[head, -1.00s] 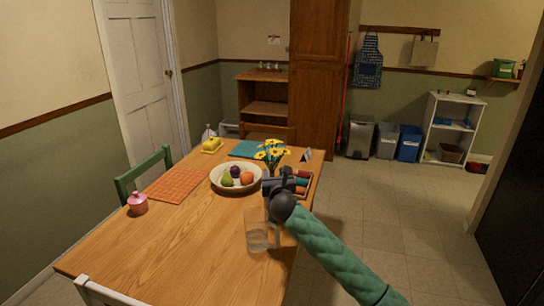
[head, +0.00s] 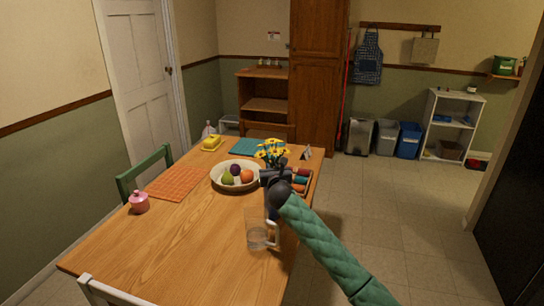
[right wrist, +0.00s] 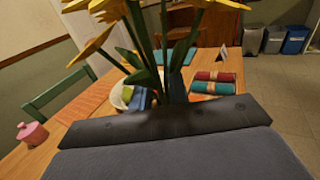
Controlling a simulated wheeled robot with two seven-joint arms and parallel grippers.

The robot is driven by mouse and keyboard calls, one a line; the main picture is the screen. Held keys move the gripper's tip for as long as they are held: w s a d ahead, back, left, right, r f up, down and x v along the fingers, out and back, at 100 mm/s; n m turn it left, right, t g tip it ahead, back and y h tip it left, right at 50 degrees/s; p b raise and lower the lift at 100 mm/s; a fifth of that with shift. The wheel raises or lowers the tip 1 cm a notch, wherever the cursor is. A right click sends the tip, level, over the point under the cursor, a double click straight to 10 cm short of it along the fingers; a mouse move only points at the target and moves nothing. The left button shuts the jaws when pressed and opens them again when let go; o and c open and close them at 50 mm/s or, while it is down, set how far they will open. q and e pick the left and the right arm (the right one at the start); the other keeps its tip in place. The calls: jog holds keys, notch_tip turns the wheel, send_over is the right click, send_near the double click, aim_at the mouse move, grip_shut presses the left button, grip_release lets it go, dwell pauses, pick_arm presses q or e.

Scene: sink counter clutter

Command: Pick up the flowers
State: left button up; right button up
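The yellow flowers (head: 272,152) with green stems stand upright near the right side of the wooden table. My right gripper (head: 272,178) is right in front of their stems in the head view and hides their lower part. In the right wrist view the flowers (right wrist: 150,40) rise close behind a dark bar of my gripper. A bluish thing shows at the foot of the stems, possibly a vase. The bar hides what is between the fingers, so I cannot tell whether they are open or shut. My left gripper is not in view.
A clear pitcher (head: 256,233) stands in front of my right gripper. A fruit bowl (head: 225,187) is just left of the flowers, and a tray of rolled cloths (head: 301,180) is just right. A pink jar (head: 139,203) stands at left. The table's front middle is clear.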

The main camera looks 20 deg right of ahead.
aim_at(272, 140)
grip_shut()
jog(key=shift+r, duration=0.1)
